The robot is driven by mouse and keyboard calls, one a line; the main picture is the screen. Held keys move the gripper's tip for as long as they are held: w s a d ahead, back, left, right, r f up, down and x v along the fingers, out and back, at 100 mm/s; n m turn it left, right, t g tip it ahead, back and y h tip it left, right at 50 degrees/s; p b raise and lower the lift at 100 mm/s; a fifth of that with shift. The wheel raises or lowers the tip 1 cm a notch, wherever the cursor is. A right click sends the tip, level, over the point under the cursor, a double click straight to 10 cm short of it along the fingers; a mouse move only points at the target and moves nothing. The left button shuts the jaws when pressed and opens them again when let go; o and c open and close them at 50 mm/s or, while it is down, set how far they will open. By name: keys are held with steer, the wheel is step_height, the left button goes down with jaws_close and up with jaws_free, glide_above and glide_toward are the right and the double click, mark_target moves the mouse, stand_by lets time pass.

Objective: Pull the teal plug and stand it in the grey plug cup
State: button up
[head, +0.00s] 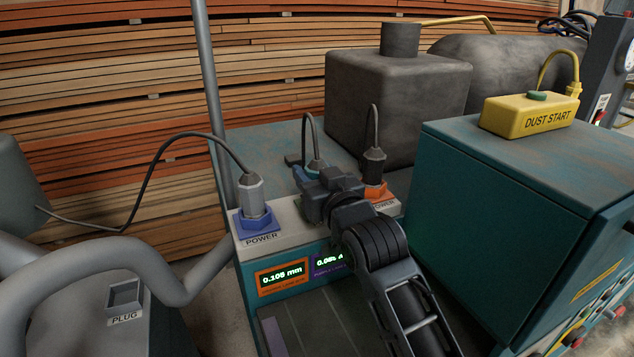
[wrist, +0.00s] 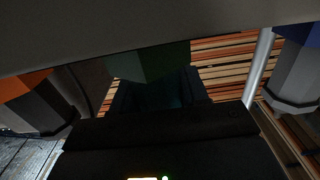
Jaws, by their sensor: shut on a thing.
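The teal plug (head: 316,164) is in the middle of the power box, mostly hidden behind my gripper in the head view, with a dark cable rising from its top. In the wrist view a dim teal body (wrist: 150,62) shows between the dark jaws. My gripper (head: 312,178) is shut on the teal plug. I cannot tell whether the plug is still seated, as its lower end is hidden. The grey plug cup (head: 125,295), a square open holder labelled PLUG, is at the lower left and looks empty.
A grey plug (head: 252,195) stands in a blue socket (head: 256,222) left of my gripper. A black plug (head: 374,166) stands in an orange socket (head: 377,190) close on its right. A thick grey pipe (head: 150,255) bends between the box and cup.

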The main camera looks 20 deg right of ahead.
mark_target(319, 161)
steer(key=shift+r, duration=0.1)
steer(key=shift+r, duration=0.55)
step_height(319, 161, up, 3)
steer(key=shift+f, duration=0.15)
steer(key=s+d+r, duration=0.7)
steer(key=d, duration=0.1)
steer(key=shift+s+d+b, duration=0.35)
steer(key=shift+s+d, duration=0.05)
